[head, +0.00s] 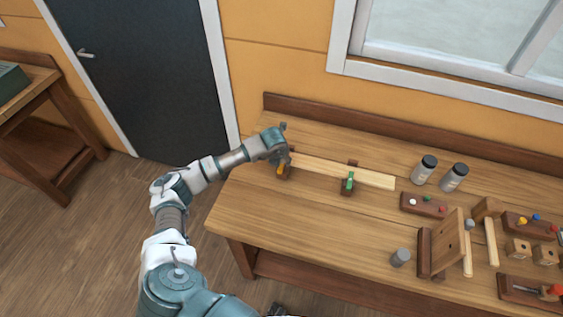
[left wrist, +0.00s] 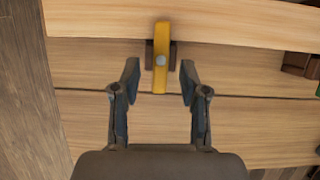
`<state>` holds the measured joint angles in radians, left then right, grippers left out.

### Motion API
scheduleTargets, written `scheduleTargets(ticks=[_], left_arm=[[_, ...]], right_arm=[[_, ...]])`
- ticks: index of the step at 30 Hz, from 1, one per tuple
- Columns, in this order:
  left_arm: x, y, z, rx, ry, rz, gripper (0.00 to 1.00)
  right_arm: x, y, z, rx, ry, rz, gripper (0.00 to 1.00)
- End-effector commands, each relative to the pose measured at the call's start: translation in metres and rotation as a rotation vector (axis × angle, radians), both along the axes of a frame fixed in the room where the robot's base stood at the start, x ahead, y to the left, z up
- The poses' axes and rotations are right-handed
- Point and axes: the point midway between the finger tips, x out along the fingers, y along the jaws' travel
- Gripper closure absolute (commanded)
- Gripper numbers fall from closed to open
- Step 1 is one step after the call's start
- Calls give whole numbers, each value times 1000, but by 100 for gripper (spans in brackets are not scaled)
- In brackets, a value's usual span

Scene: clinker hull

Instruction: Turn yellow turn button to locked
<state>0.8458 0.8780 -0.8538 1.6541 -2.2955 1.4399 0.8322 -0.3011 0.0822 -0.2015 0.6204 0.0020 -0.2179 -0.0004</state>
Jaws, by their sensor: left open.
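The yellow turn button (left wrist: 161,75) is a narrow bar with a grey round pivot on a dark brown block. In the left wrist view it stands upright in the picture, crosswise to the pale plank (left wrist: 230,22), with its upper end over the plank's edge. In the head view the yellow turn button (head: 281,170) shows partly at the plank's left end. My left gripper (left wrist: 159,76) is open, with one finger on each side of the button's lower half and gaps on both sides. In the head view my left gripper (head: 286,152) covers part of this spot. My right gripper is not in view.
A green turn button (head: 349,181) sits on another block along the plank (head: 375,179). Two capped jars (head: 424,170), a grey cylinder (head: 400,257), an upright wooden board (head: 447,242) and several small blocks stand to the right. The bench's front left (head: 255,215) is clear.

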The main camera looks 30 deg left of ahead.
Motion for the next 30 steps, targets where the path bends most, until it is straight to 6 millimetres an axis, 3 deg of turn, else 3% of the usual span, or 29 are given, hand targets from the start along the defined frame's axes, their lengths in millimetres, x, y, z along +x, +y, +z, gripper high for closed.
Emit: scheduleTargets(ticks=[6,12,30], left_arm=[[-17,-3,48,-1,-5,-1,56],[-28,-6,75,-1,-3,1,56],[-31,-6,82,-1,-2,1,56]], right_arm=[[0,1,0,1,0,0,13],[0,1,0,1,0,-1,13],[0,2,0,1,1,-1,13]])
